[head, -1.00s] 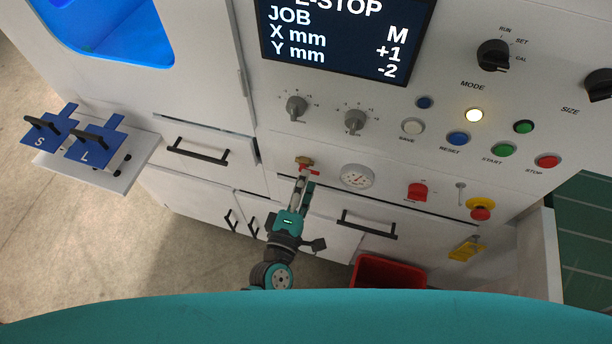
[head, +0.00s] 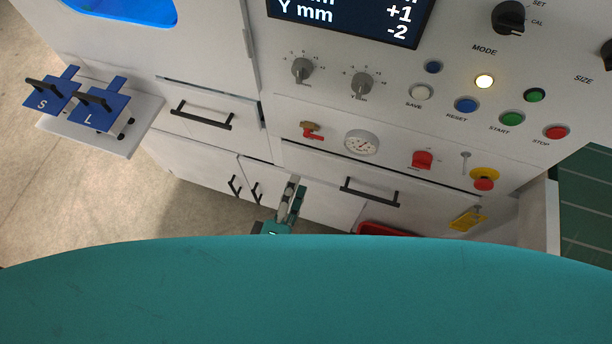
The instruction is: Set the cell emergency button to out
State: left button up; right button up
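The cell emergency button (head: 484,184) is a red mushroom head on a round yellow base, at the lower right of the white machine front in the head view. Whether it is pressed in or out is hard to tell at this size. My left gripper (head: 296,184) is in front of the lower cabinet, below the red-handled valve (head: 311,131) and well to the left of the button. Its two fingers look slightly apart, with nothing seen between them. My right gripper is out of view.
A gauge (head: 362,143), red rotary switch (head: 422,160) and small lever (head: 465,162) lie between valve and button. A yellow padlock-like tag (head: 467,219) hangs below the button. Drawer handles (head: 370,192) stick out. A red bin (head: 381,229) stands below. Blue plates (head: 100,108) sit on a left shelf.

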aim_at(483, 184)
jog(key=z, duration=0.85)
